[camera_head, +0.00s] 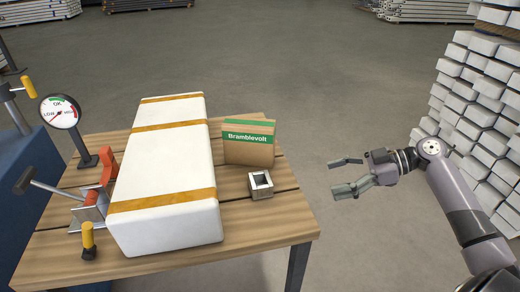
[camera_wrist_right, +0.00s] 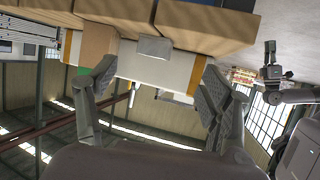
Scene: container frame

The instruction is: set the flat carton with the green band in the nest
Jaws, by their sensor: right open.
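The brown carton (camera_head: 249,153) with a green band marked "Bramblevolt" stands upright at the table's right side, beside a long white box. It also shows in the right wrist view (camera_wrist_right: 97,42), which is upside down. A small grey square holder (camera_head: 260,185) with a dark opening on top, possibly the nest, sits in front of the carton, apart from it; nothing shows in it. My right gripper (camera_head: 346,175) is open and empty, off the table's right edge, right of both. What seems to be my left gripper (camera_wrist_right: 271,66) shows small in the wrist view, its fingers unclear.
The long white box (camera_head: 160,175) with orange bands fills the table's (camera_head: 255,233) middle. A red toggle clamp (camera_head: 95,197), a yellow-handled part (camera_head: 88,238) and a round gauge (camera_head: 60,112) stand left. Stacked pale blocks (camera_head: 480,100) rise at far right. Floor beside the table is clear.

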